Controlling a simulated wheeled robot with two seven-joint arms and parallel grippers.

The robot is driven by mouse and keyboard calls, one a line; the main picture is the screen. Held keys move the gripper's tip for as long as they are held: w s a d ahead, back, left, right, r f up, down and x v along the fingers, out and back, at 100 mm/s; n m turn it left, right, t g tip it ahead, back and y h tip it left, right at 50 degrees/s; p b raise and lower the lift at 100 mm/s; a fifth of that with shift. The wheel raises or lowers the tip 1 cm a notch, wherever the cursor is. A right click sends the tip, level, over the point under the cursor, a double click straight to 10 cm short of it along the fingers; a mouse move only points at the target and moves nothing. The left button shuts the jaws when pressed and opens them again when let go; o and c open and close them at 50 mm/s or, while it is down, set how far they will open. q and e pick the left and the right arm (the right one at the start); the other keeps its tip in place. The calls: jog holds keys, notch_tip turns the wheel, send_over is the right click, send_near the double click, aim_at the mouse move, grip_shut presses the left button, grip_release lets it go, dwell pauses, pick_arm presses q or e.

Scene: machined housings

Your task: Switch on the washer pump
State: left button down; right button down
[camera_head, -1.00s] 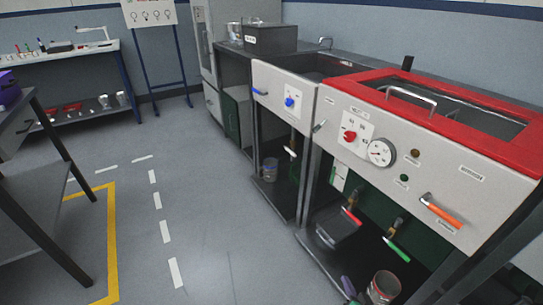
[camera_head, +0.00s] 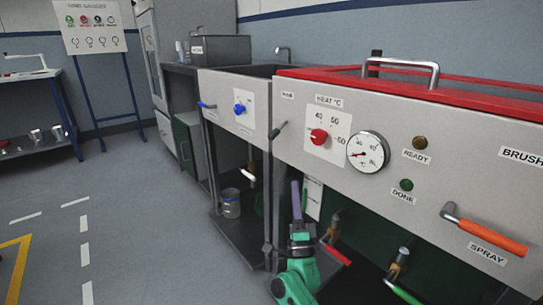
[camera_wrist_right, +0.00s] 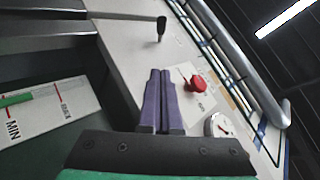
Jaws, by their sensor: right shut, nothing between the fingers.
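The washer (camera_head: 300,165) has a pale front panel and a red top frame. A dark lever switch (camera_head: 279,130) sits at the panel's left end, below a small label too blurred to read surely. It also shows in the right wrist view (camera_wrist_right: 160,28), beyond my fingertips. My right gripper (camera_head: 299,184) has purple fingers and is shut and empty. It points up, in front of the washer's lower opening, below the lever and apart from it. The shut fingers also show in the right wrist view (camera_wrist_right: 160,74). My left gripper is out of view.
Right of the lever are a red heat knob (camera_head: 318,136), a dial gauge (camera_head: 367,153), READY (camera_head: 420,143) and DONE (camera_head: 406,185) lamps, and an orange spray handle (camera_head: 490,236). Valves with red (camera_head: 338,255) and green (camera_head: 405,293) handles sit below. A sink unit has a blue knob (camera_head: 239,109).

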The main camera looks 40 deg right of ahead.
aim_at(277, 132)
jog(key=w+a+x, duration=0.1)
jog(key=a+x, duration=0.1)
jog(key=x, duration=1)
jog(key=shift+w+r+b, duration=0.15)
jog(key=shift+w+b, duration=0.25)
jog(key=shift+w, duration=0.15)
jog(key=shift+d, duration=0.1)
